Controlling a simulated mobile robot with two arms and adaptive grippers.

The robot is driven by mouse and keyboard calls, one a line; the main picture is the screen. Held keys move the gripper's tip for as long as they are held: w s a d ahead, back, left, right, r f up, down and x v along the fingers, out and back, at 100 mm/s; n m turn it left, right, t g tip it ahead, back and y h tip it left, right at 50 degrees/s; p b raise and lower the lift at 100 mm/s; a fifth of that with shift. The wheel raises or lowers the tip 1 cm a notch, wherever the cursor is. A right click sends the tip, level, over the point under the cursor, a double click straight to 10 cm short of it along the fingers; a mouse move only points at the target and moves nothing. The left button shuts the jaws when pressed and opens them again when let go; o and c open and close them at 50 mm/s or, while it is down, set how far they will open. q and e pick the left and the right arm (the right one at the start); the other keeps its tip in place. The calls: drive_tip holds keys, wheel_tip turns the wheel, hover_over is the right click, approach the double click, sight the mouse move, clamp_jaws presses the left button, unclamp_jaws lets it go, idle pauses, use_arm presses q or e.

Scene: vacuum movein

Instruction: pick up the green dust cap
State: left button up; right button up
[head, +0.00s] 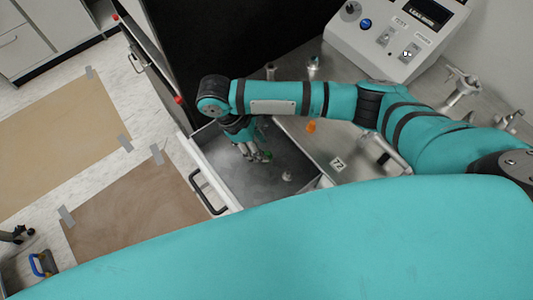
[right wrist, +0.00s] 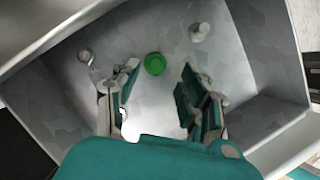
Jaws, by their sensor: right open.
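The green dust cap (right wrist: 155,64) lies on the floor of the open metal drawer (right wrist: 245,50). In the right wrist view it sits between and just beyond the fingertips of my right gripper (right wrist: 158,78). The fingers are spread and nothing is between them. In the head view my right gripper (head: 258,157) reaches down into the drawer (head: 225,180), and a bit of the green cap (head: 267,154) shows beside its fingertips. I cannot tell the exact height of the fingertips above the drawer floor. My left gripper is not in view.
The drawer walls surround my gripper. A control box (head: 390,35) stands at the back.

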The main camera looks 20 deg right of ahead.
drive_tip(key=x, duration=0.3)
drive_tip(key=shift+w+d+f, duration=0.2)
drive_tip(key=shift+w+f, duration=0.05)
drive_tip(key=shift+f, duration=0.15)
drive_tip(key=shift+s+d+f+p, duration=0.1)
drive_tip(key=shift+f+p, duration=0.2)
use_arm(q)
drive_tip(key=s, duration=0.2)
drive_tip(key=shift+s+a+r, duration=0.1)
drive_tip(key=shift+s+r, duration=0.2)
use_arm(e)
drive_tip(key=shift+c, duration=0.3)
drive_tip(key=c, duration=0.4)
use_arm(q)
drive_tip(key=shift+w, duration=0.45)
use_arm(e)
drive_tip(key=shift+c, duration=0.2)
